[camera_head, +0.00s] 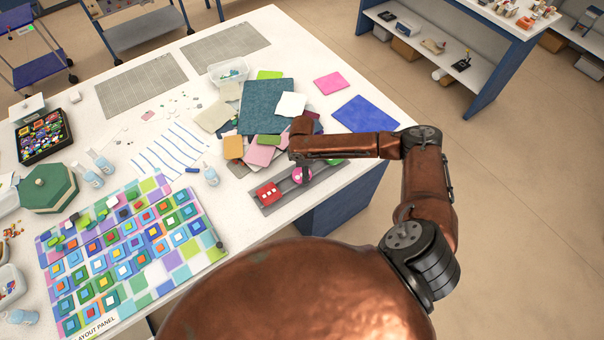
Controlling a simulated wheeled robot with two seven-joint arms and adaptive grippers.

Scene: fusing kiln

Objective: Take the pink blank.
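A round pink blank (302,175) sits in the middle of a grey strip tray (284,192) at the table's right edge. A red blank (268,194) with light dots lies to its left, and a green blank (335,162) lies to its right, partly behind my forearm. My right gripper (303,164) points down at the pink blank, over or against it; its fingers are dark and small here, and I cannot tell whether they touch it. My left gripper is out of view.
Stacked glass sheets (266,105) lie just behind the tray, with a flat pink sheet (330,83) and a blue sheet (365,114) nearby. A colourful layout panel (182,269) covers the front left. Open floor lies to the right.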

